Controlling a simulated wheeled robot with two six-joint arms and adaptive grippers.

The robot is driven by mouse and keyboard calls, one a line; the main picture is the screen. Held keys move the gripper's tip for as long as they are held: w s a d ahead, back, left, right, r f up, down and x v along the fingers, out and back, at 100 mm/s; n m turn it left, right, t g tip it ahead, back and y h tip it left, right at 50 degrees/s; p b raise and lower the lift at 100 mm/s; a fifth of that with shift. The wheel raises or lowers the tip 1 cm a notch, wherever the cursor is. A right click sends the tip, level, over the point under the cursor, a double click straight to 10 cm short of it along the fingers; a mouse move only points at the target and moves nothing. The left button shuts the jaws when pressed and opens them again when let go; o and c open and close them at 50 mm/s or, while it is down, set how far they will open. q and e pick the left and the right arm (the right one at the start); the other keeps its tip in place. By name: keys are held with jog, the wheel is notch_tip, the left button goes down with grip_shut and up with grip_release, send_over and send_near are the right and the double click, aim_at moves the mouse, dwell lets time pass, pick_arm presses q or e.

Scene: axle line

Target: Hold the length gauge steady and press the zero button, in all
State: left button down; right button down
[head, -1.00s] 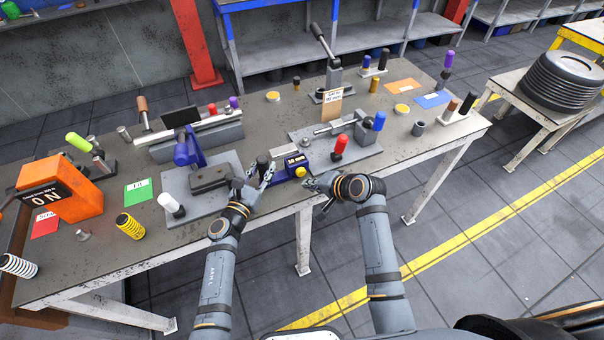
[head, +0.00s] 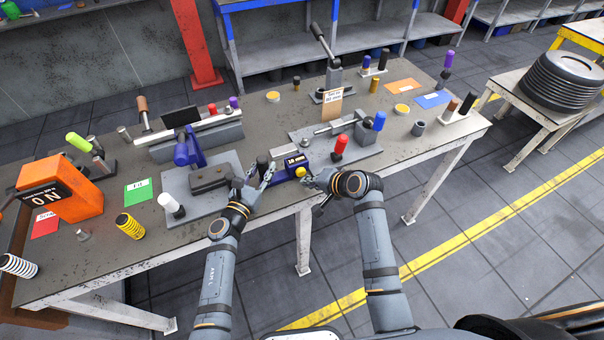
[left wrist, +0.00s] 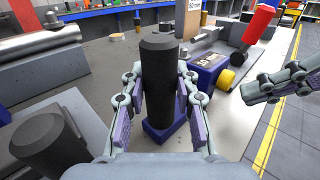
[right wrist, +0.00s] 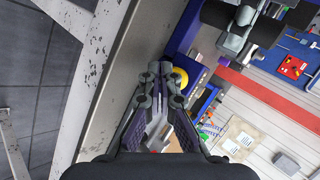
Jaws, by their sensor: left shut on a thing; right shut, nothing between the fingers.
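The length gauge (head: 293,168) is a blue block with a dark display and a yellow button, near the table's front edge. Its black handle (left wrist: 160,90) stands upright in the left wrist view. My left gripper (head: 266,178) is shut on this handle, a finger on each side. The yellow button (left wrist: 226,79) faces right in the left wrist view. My right gripper (right wrist: 163,70) is shut and empty, its tips close beside the button (right wrist: 180,77); whether they touch is unclear. The display reading is too small to read surely.
A bench fixture with a red-topped post (head: 340,147) stands just behind and right of the gauge. A grey plate with a blue clamp (head: 188,152) and a white-topped post (head: 171,205) lies to the left. Free room lies in front of the table edge.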

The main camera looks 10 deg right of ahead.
jog(key=shift+w, duration=0.15)
dwell(0.5)
jog(key=shift+w+a, duration=0.1)
jog(key=shift+w, duration=0.15)
jog(key=shift+w+a, duration=0.15)
jog(key=shift+w, duration=0.35)
dwell(0.7)
jog(key=shift+s, duration=0.1)
jog(key=shift+s+d, duration=0.25)
jog(key=shift+s, duration=0.6)
jog(key=shift+s, duration=0.1)
jog(key=shift+s+d, duration=0.25)
jog(key=shift+s, duration=0.5)
jog(key=shift+s+d, duration=0.3)
jog(key=shift+s, duration=0.5)
jog(key=shift+s+d, duration=0.25)
jog(key=shift+s, duration=0.5)
